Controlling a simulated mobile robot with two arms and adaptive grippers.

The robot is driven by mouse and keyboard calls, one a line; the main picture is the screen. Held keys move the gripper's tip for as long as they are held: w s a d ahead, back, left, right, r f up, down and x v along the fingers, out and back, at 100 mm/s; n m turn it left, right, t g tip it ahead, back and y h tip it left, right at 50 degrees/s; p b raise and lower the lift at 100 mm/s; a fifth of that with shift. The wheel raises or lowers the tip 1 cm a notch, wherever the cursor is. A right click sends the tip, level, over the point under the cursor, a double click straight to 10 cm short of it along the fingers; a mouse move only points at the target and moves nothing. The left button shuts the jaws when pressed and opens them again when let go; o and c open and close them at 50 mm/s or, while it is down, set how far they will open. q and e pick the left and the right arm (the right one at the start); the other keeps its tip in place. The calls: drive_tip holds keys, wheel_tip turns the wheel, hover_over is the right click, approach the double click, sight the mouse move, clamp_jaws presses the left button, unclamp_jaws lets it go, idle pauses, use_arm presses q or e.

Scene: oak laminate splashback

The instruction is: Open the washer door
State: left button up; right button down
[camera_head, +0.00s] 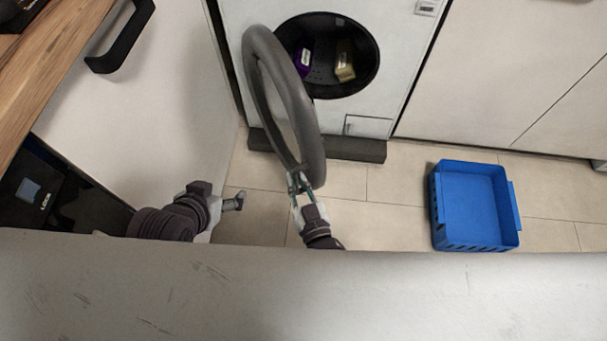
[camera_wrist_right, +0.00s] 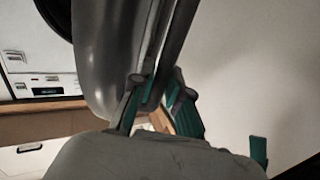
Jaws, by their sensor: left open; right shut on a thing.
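The white washer (camera_head: 375,115) stands at the top middle of the head view. Its round grey door (camera_head: 314,135) is swung out toward me, hinged on the left side, and the dark drum opening (camera_head: 358,75) shows. My right gripper (camera_head: 298,182) is shut on the near, lower edge of the door ring. In the right wrist view the green-padded fingers (camera_wrist_right: 155,100) sit on either side of the door's rim (camera_wrist_right: 160,55). My left gripper (camera_head: 238,201) is open and empty, low over the floor to the left of the door.
A purple item (camera_head: 303,60) and a yellowish item (camera_head: 345,62) lie in the drum. An empty blue crate (camera_head: 468,200) sits on the tiled floor at right. A wooden counter (camera_head: 45,70) and a white panel with a black handle (camera_head: 122,40) are at left. Floor between door and crate is clear.

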drive_tip(key=c, duration=1.1)
unclamp_jaws()
drive_tip(key=shift+c, duration=0.2)
drive_tip(key=v, duration=1.2)
